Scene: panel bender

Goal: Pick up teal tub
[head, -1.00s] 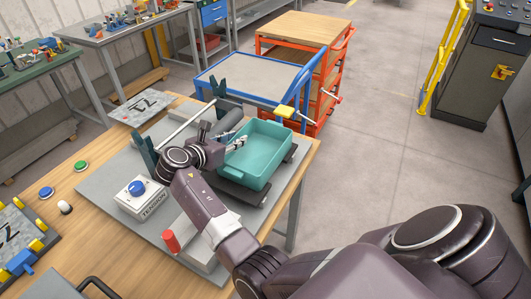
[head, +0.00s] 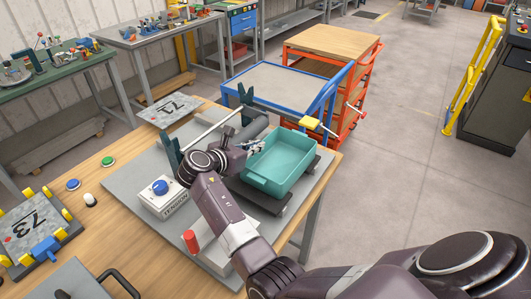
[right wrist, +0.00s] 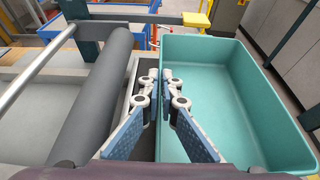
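The teal tub (head: 284,168) is an open, empty rectangular bin. It stands upright on dark supports on the grey plate of the workbench. My right gripper (head: 256,147) is at its left long wall. In the right wrist view the tub (right wrist: 225,95) fills the right side. There my right gripper (right wrist: 161,78) straddles the left wall, one finger outside and one inside, and the fingers look closed on the wall. The tub shows no clear lift from its supports. My left gripper is not in view.
A dark grey roller (right wrist: 95,95) lies close left of the gripper. The tension box (head: 162,196) with a blue knob and a red handle (head: 190,241) are nearby. A blue cart (head: 275,88) and an orange cart (head: 335,52) stand behind the bench.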

